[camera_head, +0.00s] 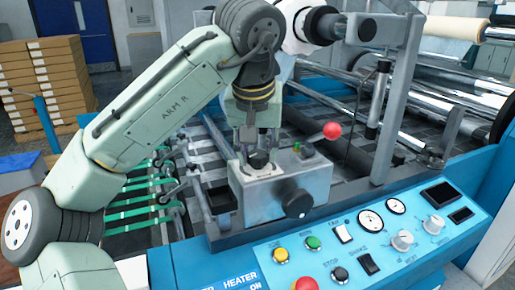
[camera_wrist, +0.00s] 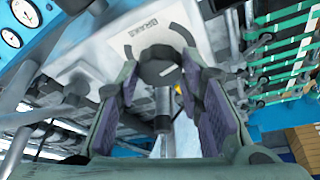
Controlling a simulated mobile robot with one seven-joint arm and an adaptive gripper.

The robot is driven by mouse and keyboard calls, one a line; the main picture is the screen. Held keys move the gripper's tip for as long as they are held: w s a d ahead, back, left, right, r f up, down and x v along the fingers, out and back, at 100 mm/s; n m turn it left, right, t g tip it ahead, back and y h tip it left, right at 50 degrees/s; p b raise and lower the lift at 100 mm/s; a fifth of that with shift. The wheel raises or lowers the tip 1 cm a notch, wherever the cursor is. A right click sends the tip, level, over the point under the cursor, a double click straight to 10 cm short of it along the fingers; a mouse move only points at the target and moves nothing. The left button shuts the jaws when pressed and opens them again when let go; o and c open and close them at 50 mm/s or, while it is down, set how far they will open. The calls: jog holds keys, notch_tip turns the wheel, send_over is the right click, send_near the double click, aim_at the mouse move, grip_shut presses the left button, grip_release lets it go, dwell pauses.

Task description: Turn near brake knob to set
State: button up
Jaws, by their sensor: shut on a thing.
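The brake knob (camera_head: 258,161) is a black round knob on top of a grey metal box (camera_head: 260,198). In the wrist view the knob (camera_wrist: 160,68) sits beside a printed "BRAKE" label and a dark curved scale mark. My gripper (camera_head: 259,150) points down over the box, with its fingers on either side of the knob.
A second black knob (camera_head: 297,203) sticks out of the box's front face. A red-balled lever (camera_head: 332,131) stands right behind the box. The blue control panel (camera_head: 330,250), with buttons, switches and gauges, lies in front. Rollers and a metal upright (camera_head: 395,110) crowd the right.

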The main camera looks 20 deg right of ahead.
jog(key=c, duration=0.5)
jog(key=shift+c, duration=0.2)
jog(key=m+g+h, duration=0.1)
jog(key=m, duration=0.2)
jog(key=m+h, duration=0.1)
jog(key=m, duration=0.2)
jog(key=shift+w+a+m+g, duration=0.1)
jog(key=shift+w+m+g, duration=0.05)
jog(key=shift+m+g, duration=0.25)
jog(key=m+g, duration=0.1)
jog(key=m, duration=0.2)
jog(key=shift+w+m+h, duration=0.1)
jog(key=shift+m+h, duration=0.2)
jog(key=m+g, duration=0.1)
jog(key=m, duration=0.2)
jog(key=shift+m+g, duration=0.3)
jog(key=shift+g, duration=0.1)
jog(key=m+g, duration=0.1)
jog(key=m, duration=0.1)
jog(key=m+y, duration=0.1)
jog(key=m, duration=0.2)
jog(key=shift+w+g, duration=0.2)
jog(key=shift+g, duration=0.2)
jog(key=m, duration=0.3)
jog(key=m+g+y, duration=0.1)
jog(key=m, duration=0.2)
jog(key=shift+y, duration=0.3)
jog(key=shift+g, duration=0.3)
